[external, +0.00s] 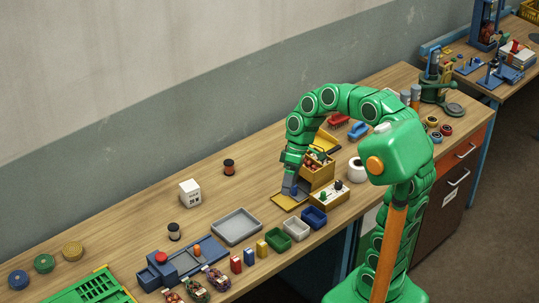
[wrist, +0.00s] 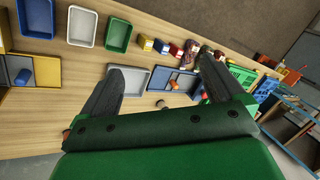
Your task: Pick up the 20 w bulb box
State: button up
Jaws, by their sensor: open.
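Three small upright boxes stand in a row near the bench's front edge: a red one (external: 236,264), a blue one (external: 249,257) and a yellow one (external: 262,248). The yellow box (wrist: 146,43), blue box (wrist: 161,46) and red box (wrist: 176,50) also show in the wrist view. Their labels are too small to read, so I cannot tell which is the 20 w bulb box. My gripper (external: 290,188) points down over the bench, to the right of and behind these boxes. In the wrist view my gripper (wrist: 165,80) has its fingers wide apart with nothing held between them.
A grey tray (external: 237,226) lies behind the boxes. Green (external: 282,246), white (external: 297,229) and blue (external: 314,216) bins stand to their right.

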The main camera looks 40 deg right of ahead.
jog(key=w+a+n+t+y, duration=0.1)
jog(key=w+a+n+y, duration=0.25)
jog(key=w, duration=1.05)
jog(key=w+a+n+y, duration=0.3)
jog(key=w+a+n, duration=0.15)
jog(key=w, duration=0.95)
jog(key=w+d+f+n+t+y, duration=0.1)
jog(key=w+f, duration=0.1)
jog(key=w, duration=0.5)
jog(key=w+f+n+t+y, duration=0.1)
jog(key=w+f, duration=0.2)
jog(key=w, duration=0.4)
send_near(183, 194)
jog(key=shift+w+a+f, duration=0.1)
jog(key=shift+a+f, duration=0.1)
jog(key=shift+a, duration=0.2)
jog(key=shift+x, duration=3.85)
jog(key=shift+f, duration=0.1)
jog(key=shift+c, duration=0.2)
jog(key=c, duration=1)
jog(key=shift+c, duration=0.2)
